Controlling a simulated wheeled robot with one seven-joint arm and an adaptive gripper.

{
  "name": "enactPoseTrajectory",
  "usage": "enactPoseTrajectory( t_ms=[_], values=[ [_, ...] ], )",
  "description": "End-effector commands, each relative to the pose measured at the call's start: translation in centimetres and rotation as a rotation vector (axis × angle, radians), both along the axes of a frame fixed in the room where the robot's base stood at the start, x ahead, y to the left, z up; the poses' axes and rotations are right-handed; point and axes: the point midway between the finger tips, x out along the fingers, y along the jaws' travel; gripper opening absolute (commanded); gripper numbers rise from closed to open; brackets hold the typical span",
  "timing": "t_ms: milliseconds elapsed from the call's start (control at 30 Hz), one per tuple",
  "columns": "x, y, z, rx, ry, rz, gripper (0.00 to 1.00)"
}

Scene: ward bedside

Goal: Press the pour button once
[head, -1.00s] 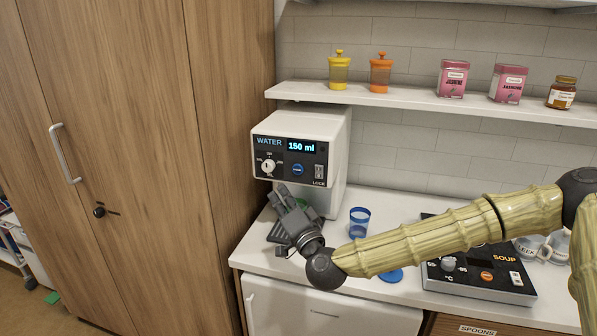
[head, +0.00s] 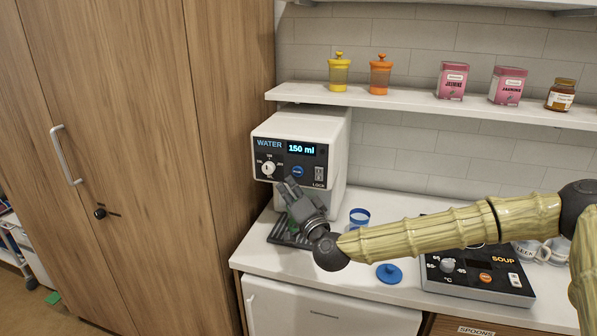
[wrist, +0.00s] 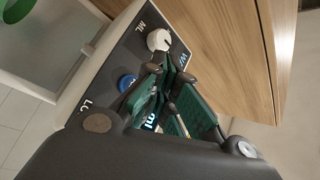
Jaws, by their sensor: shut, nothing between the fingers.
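The white water dispenser (head: 337,135) stands on the counter against the wooden cabinet. Its dark front panel (head: 283,150) carries a display (head: 302,149) reading "150 ml". The round blue pour button (head: 298,172) is below the display, with a white dial to its left. My gripper (head: 290,184) is shut and empty, its fingertips just below and left of the button. Whether they touch the panel I cannot tell. In the wrist view my fingers (wrist: 163,66) point at the panel, beside the blue button (wrist: 127,82) and near the white dial (wrist: 158,40).
A lock switch (head: 319,174) is right of the button. A blue-banded glass (head: 359,217) and a blue lid (head: 389,272) are on the counter (head: 350,287) beside my arm. A soup unit (head: 480,277) and mugs stand at the right. Jars line the shelf (head: 420,103) above.

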Motion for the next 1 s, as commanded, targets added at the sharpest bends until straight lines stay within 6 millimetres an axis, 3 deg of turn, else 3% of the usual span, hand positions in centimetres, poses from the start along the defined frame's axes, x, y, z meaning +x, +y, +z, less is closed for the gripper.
enactPoseTrajectory(
  t_ms=[400, 1000],
  values=[
    [2.7, -0.9, -0.1, -0.001, 0.0, 0.0, 0.0],
    [2.8, -0.9, 0.0, 0.0, 0.0, 0.0, 0.0]
  ],
)
